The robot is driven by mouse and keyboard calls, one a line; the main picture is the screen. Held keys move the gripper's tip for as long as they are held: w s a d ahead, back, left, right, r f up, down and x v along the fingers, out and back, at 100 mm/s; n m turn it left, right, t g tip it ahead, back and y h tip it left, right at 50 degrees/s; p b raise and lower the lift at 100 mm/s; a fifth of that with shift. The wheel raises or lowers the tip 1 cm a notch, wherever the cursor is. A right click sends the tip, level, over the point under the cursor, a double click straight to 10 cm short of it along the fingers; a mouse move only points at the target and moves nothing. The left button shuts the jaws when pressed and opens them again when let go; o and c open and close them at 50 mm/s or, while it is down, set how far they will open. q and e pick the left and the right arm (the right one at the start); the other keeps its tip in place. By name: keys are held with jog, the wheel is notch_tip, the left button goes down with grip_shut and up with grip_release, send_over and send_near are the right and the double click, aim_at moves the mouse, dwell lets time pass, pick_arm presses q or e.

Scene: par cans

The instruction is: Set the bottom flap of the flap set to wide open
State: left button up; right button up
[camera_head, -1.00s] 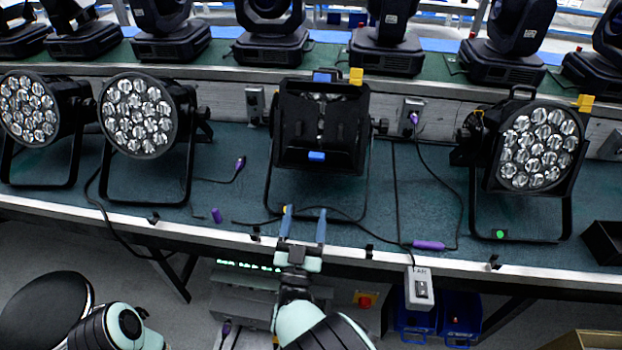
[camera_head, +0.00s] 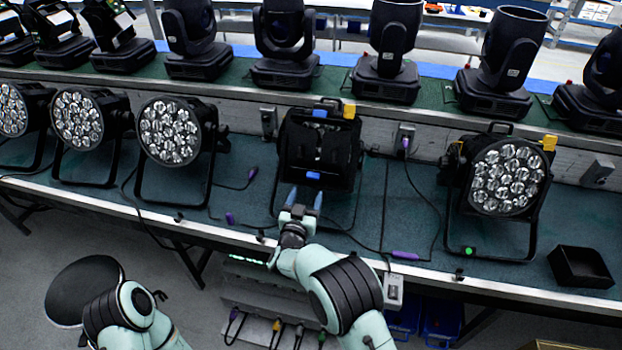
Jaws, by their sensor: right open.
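The flap set is on the middle par can (camera_head: 352,150), with black flaps that largely cover its front; a little of the lens shows between them. The bottom flap (camera_head: 332,184) has a blue tab (camera_head: 313,175) and looks folded up over the front; its exact angle is hard to tell. Another blue tab (camera_head: 320,113) is at the top flap. My right gripper (camera_head: 304,196) is open and empty, its two blue-grey fingers pointing at the bottom flap just below the blue tab. I cannot tell whether they touch. My left gripper is out of view.
Par cans with bare lenses stand at the left (camera_head: 170,132) and right (camera_head: 507,178). A cable with a purple connector (camera_head: 405,255) lies right of my right gripper. An open black box (camera_head: 580,267) sits at the far right. Moving heads line the back shelf.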

aim_at(312, 179)
jog(key=p+x, duration=0.1)
jog(key=x, duration=0.4)
jog(key=shift+r, duration=0.2)
jog(key=shift+p+x, duration=0.5)
jog(key=shift+x, duration=0.35)
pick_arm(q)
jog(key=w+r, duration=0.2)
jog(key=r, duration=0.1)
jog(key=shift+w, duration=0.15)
pick_arm(e)
jog(key=shift+f, duration=0.25)
